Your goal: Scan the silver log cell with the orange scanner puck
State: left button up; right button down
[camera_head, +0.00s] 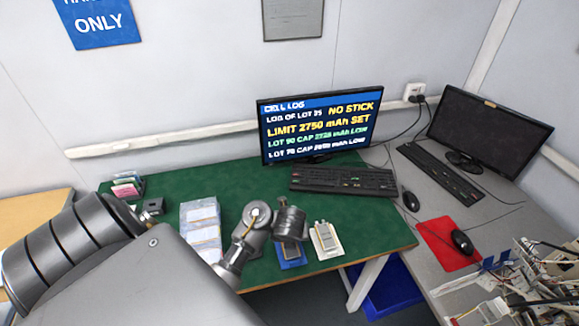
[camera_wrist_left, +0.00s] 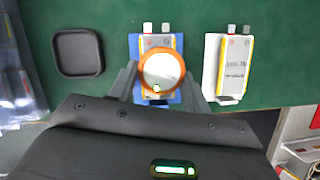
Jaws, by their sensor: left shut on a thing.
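My left gripper (camera_wrist_left: 162,88) is shut on the orange scanner puck (camera_wrist_left: 143,60), which shows as an orange ring with a pale round top. The puck is over a silver pouch cell (camera_wrist_left: 158,42) on a blue tray (camera_wrist_left: 133,43) and hides its middle; I cannot tell whether they touch. A second silver cell (camera_wrist_left: 236,60) lies on a white tray (camera_wrist_left: 210,55) to the right. In the head view my left gripper (camera_head: 290,228) hangs above the blue tray (camera_head: 291,263), and its wrist hides the puck. My right gripper is out of view.
A monitor (camera_head: 320,125) shows a cell log. A keyboard (camera_head: 343,181) is on the green table (camera_head: 230,180). An empty black tray (camera_wrist_left: 78,53) sits left of the blue tray. Wired clutter (camera_head: 520,285) is at right.

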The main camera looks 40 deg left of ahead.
pick_arm(q)
jog(key=shift+r+p, duration=2.25)
jog(key=shift+p, duration=0.3)
jog(key=shift+d+r, duration=0.1)
jog(key=shift+r, duration=0.7)
